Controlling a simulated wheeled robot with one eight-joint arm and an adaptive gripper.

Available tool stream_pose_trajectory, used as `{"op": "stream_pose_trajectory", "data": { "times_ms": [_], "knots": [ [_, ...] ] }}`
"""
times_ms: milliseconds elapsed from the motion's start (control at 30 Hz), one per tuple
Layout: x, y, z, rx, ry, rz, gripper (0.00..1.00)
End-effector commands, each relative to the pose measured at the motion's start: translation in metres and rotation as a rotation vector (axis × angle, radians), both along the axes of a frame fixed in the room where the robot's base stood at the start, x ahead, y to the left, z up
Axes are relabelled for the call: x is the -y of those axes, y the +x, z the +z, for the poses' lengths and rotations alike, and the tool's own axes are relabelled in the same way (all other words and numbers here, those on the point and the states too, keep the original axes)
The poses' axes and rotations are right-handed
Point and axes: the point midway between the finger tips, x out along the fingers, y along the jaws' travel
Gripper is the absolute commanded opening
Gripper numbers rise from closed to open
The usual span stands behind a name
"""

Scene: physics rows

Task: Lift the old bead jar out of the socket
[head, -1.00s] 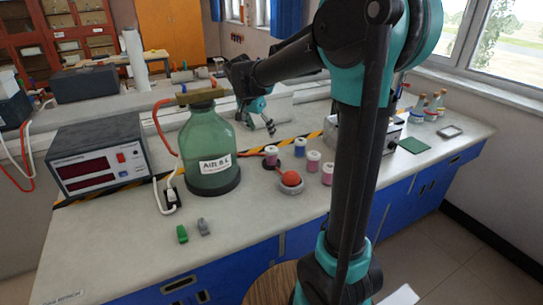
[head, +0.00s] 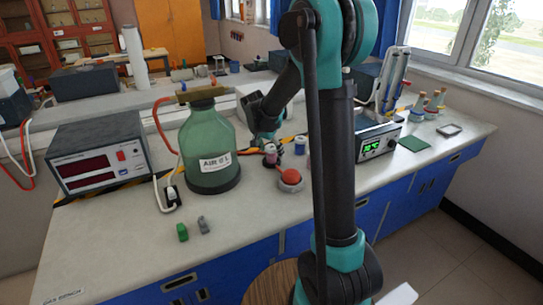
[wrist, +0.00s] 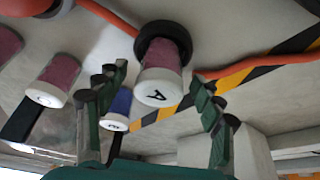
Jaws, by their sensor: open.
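The jar in the socket has a dusky pink body and a white lid marked A; it shows in the wrist view (wrist: 165,70) and head view (head: 270,154). It sits in a black ring socket (wrist: 150,30). My gripper (wrist: 158,84) is open, with one green-tipped finger on each side of the jar's lid. The fingers look apart from the jar. In the head view my gripper (head: 267,138) is pointed down just over the jar. A blue jar (wrist: 122,100) and another pink jar (wrist: 62,72) stand beside it.
An orange hose (wrist: 255,70) runs to the socket. A large green bottle (head: 210,145) stands left of the jar, and a red ball (head: 291,176) rests on a grey holder in front. A heater box (head: 380,142) is at right. The front bench is mostly clear.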

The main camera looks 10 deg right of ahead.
Motion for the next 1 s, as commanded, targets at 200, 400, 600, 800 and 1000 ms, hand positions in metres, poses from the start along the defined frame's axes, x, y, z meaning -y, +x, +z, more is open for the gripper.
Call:
{"op": "stream_pose_trajectory", "data": {
  "times_ms": [200,400,600,800,1000],
  "knots": [
    [0.0027,0.0025,-0.0094,0.000,0.000,0.000,0.68],
    [0.0025,0.0025,-0.0091,0.000,0.000,0.000,0.60],
    [0.0026,0.0026,-0.0090,0.000,0.000,0.000,0.35],
    [0.0025,0.0025,-0.0089,0.000,0.000,0.000,0.11],
    [0.0025,0.0025,-0.0087,0.001,-0.001,0.000,0.11]
  ]
}}
